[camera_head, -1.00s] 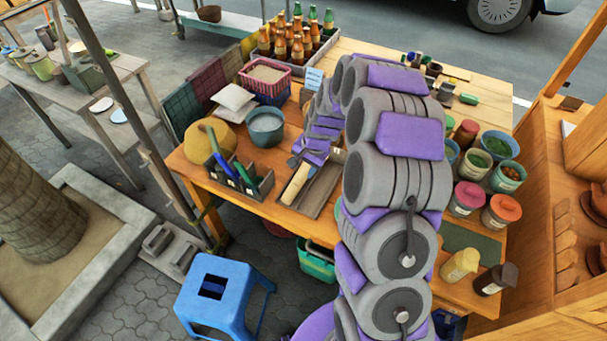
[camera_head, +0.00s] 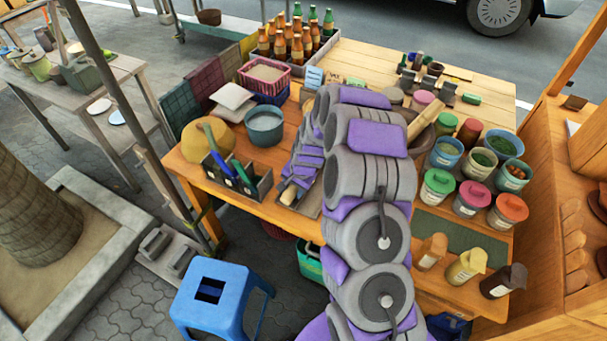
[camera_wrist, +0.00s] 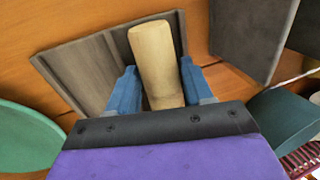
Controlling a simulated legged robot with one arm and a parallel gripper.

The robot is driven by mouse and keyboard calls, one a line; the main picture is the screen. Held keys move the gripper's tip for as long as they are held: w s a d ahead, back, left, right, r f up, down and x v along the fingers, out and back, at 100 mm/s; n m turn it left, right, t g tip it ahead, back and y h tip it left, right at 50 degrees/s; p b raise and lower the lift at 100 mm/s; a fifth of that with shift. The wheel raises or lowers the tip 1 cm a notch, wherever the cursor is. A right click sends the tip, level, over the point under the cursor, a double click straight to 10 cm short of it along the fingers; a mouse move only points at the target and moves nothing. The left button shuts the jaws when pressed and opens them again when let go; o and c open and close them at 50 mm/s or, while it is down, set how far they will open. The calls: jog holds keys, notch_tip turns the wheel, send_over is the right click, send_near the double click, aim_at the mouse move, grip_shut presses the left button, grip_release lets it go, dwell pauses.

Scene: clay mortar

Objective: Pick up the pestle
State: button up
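A pale wooden pestle-like rod (camera_wrist: 155,60) lies on a shallow brown tray (camera_wrist: 75,68) in the wrist view. My gripper (camera_wrist: 158,65) has its two blue fingers on either side of the rod, with a narrow gap at the left finger, so it looks open around it. In the head view, only the near end of the rod (camera_head: 289,194) shows at the tray's front; my wrist hides the rest. Further right, a clay mortar (camera_head: 427,140) holds another thick wooden stick (camera_head: 424,117), partly behind my arm.
Lidded jars (camera_head: 471,198) crowd the right side. A blue stool (camera_head: 222,295) stands in front of the table.

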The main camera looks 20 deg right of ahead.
grip_shut()
dwell(0.4)
jog(key=shift+r, duration=0.1)
jog(key=shift+r, duration=0.25)
jog(key=v, duration=0.1)
jog(key=p+v, duration=0.1)
jog(key=v, duration=0.1)
jog(key=shift+w+a+r+p, duration=0.15)
jog(key=shift+w+r+p, duration=0.15)
jog(key=shift+p, duration=0.1)
jog(key=s+d+p, duration=0.1)
jog(key=s, duration=0.4)
jog(key=s+d, duration=0.2)
jog(key=s, duration=0.3)
jog(key=s+d+p, duration=0.1)
jog(key=s+d, duration=0.1)
jog(key=s, duration=0.3)
jog(key=shift+r+p, duration=0.3)
jog(key=shift+r, duration=0.1)
